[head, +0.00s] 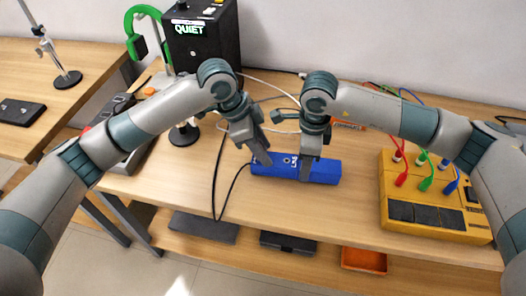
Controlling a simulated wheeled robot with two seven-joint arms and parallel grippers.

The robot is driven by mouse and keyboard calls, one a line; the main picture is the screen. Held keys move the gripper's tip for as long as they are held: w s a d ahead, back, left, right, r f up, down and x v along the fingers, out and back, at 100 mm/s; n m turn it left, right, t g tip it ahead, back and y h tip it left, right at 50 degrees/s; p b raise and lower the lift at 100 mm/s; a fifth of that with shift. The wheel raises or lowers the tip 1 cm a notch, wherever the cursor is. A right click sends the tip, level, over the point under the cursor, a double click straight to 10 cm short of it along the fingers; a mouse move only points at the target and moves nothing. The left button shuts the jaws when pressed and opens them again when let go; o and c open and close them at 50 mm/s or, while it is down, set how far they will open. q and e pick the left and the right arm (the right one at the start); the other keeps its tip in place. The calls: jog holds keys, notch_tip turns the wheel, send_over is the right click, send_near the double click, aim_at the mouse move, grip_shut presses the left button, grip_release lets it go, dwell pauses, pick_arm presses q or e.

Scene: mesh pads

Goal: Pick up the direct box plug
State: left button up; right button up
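A long blue box (325,171) with white lettering lies on the wooden table, which I take to be the direct box. A thin black cable (214,185) runs from near its left end and loops below the table edge. A separate plug cannot be made out; it may be hidden by my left gripper. My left gripper (263,156) points down at the left part of the box, its tips overlapping the box's top edge. My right gripper (306,170) points down in front of the box's middle. Whether either touches or holds anything is unclear.
A yellow unit (432,228) with coloured plugs stands at the right. A black box marked QUIET (203,50) and a green clamp (135,48) stand at the back left. An orange tray (364,260) sits on the lower shelf. The table between the blue box and yellow unit is clear.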

pick_arm(q)
grip_shut()
jog(key=shift+r, duration=0.1)
dwell(0.3)
notch_tip(320, 180, up, 10)
jog(key=shift+f, duration=0.1)
dwell(0.5)
dwell(0.3)
